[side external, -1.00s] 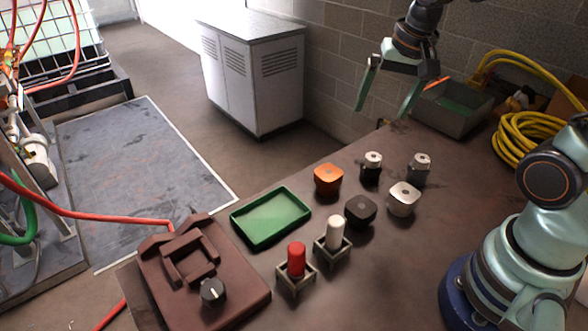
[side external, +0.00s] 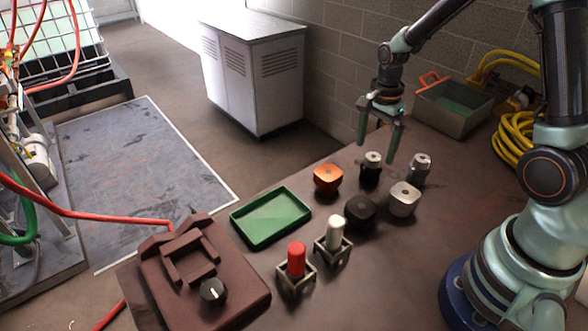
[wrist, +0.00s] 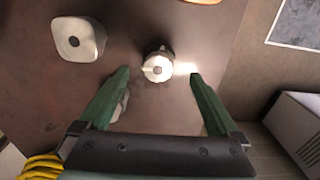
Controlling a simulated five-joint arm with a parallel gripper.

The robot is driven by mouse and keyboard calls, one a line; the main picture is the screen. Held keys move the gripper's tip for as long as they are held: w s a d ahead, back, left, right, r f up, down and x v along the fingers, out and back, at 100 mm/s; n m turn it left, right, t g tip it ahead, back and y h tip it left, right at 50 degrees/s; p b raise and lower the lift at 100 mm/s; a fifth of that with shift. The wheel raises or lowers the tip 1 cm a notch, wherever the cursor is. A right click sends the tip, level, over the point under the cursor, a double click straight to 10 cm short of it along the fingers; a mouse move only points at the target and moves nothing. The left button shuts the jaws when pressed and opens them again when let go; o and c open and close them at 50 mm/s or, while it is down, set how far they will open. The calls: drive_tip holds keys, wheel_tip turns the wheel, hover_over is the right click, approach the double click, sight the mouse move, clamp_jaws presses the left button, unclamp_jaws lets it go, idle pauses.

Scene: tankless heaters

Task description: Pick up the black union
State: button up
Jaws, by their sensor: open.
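The black union (side external: 371,176), a dark upright cylinder with a silvery top, stands on the brown table in the side view. In the wrist view the black union (wrist: 158,66) shows from above, its bright top between the fingertip ends. My gripper (side external: 377,150) is open and empty, fingers pointing down, just behind and above the union. It also shows in the wrist view (wrist: 160,75), with a finger on each side. A similar grey union (side external: 419,172) stands to the right, partly hidden behind the left finger in the wrist view.
Near the union are an orange block (side external: 328,180), a silver block (side external: 404,199) and a black block (side external: 360,211). A green tray (side external: 270,238), red peg (side external: 296,259), white peg (side external: 335,233) and brown fixture (side external: 235,305) are nearer. A grey bin (side external: 452,118) stands behind.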

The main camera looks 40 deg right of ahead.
sight(373, 156)
drive_tip(key=shift+s+a+f, duration=0.1)
drive_tip(key=shift+f, duration=1.45)
drive_tip(key=shift+s+a+f, duration=0.1)
drive_tip(key=shift+f, duration=1.45)
drive_tip(key=shift+w, duration=0.1)
clamp_jaws()
